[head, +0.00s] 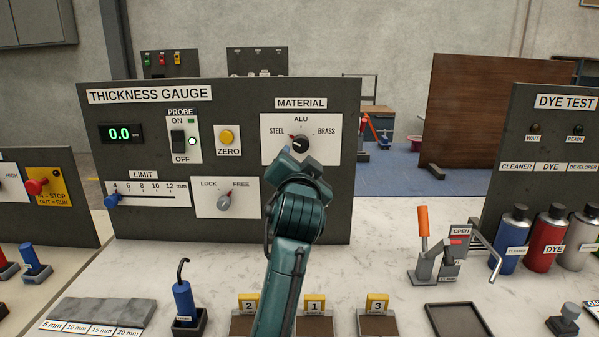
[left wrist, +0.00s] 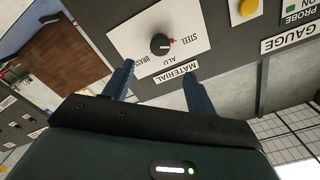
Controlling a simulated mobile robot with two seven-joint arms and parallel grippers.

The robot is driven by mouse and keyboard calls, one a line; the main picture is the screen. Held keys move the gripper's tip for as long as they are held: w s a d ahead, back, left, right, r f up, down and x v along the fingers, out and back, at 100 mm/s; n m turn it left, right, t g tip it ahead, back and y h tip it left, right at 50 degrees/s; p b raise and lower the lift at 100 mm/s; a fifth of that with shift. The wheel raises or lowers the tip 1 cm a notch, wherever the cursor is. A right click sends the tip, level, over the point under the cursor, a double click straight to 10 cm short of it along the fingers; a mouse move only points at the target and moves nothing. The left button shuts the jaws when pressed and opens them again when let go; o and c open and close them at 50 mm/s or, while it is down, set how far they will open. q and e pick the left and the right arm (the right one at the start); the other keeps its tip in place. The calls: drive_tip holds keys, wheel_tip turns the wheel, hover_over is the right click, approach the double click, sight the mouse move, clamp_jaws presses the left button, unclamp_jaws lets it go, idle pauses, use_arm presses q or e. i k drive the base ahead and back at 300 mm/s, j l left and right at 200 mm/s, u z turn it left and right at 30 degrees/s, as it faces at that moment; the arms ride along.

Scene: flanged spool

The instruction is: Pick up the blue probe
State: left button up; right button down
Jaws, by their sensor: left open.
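The blue probe (head: 184,300) stands upright in a small dark holder (head: 189,326) at the front of the counter, left of my arm in the head view. A black cable curls from its top. My left gripper (head: 300,165) is raised in front of the gauge panel, up and to the right of the probe and well apart from it. In the left wrist view its two fingers (left wrist: 158,72) are apart with nothing between them, facing the MATERIAL knob (left wrist: 161,44). The probe does not show in the left wrist view. My right gripper is not in view.
The THICKNESS GAUGE panel (head: 230,90) stands behind the probe, its display (head: 122,133) reading 0.0. Stepped grey blocks (head: 110,310) lie left of the probe. Numbered blocks (head: 315,304) stand to its right. A clamp with an orange handle (head: 423,222) and bottles (head: 548,238) are farther right.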

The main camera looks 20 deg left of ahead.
sight(182, 290)
drive_tip(key=k+l, duration=0.2)
drive_tip(key=k, duration=0.3)
drive_tip(key=k+l, duration=0.2)
drive_tip(key=k, duration=0.25)
